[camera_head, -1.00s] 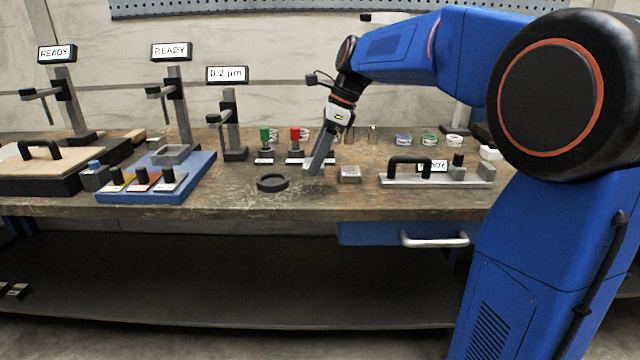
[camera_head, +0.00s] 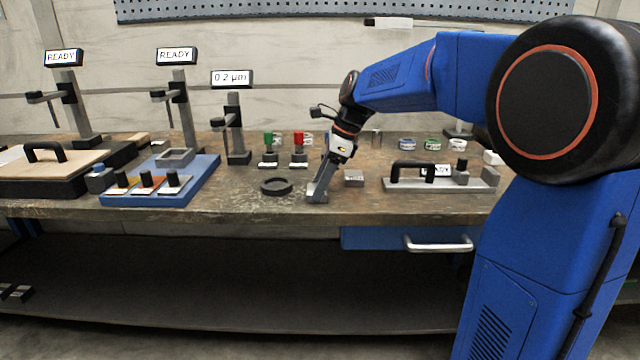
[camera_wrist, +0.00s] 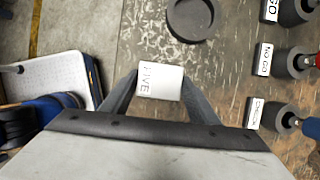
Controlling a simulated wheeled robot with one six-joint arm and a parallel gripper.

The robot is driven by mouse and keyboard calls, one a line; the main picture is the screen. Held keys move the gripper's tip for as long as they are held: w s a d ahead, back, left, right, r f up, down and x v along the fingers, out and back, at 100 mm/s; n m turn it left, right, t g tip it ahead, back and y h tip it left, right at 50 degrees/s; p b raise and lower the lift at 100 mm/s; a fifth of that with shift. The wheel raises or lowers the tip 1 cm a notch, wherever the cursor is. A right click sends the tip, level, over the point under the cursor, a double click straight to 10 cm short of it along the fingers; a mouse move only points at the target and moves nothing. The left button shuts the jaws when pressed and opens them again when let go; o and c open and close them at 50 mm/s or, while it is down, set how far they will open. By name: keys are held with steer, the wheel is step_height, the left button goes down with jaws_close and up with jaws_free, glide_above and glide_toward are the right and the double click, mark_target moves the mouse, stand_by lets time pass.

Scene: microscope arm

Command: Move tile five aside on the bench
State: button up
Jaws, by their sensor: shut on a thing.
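Tile five, a pale square block marked FIVE (camera_wrist: 160,83), sits between the two fingers of my gripper (camera_wrist: 160,92) in the wrist view. The fingers press on its two opposite sides. In the head view my gripper (camera_head: 317,192) points down at the bench (camera_head: 235,200) near its front edge. The tile is mostly hidden by the fingers there. I cannot tell whether it touches the bench or is just above it.
A dark round ring (camera_head: 276,186) lies left of my gripper. A small grey block (camera_head: 354,177) is close on the right, then a plate with a black handle (camera_head: 440,180). Red and green gauges (camera_head: 299,150) stand behind. A blue tray (camera_head: 160,180) is farther left.

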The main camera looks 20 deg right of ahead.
steer(key=o, duration=1.6)
steer(key=shift+c, duration=0.2)
steer(key=v, duration=1.2)
steer(key=s+f+n+t+h, duration=0.1)
steer(key=s+f+n, duration=0.6)
steer(key=s, duration=0.3)
steer(key=s+d+f+n+t+h, duration=0.1)
steer(key=s+f+n, duration=0.6)
steer(key=s, duration=0.4)
steer(key=s+d+f+n+t+h, duration=0.1)
steer(key=s+f+n+h, duration=0.1)
steer(key=s+f+n, duration=0.5)
steer(key=shift+s+n, duration=0.3)
steer(key=shift+s, duration=1.6)
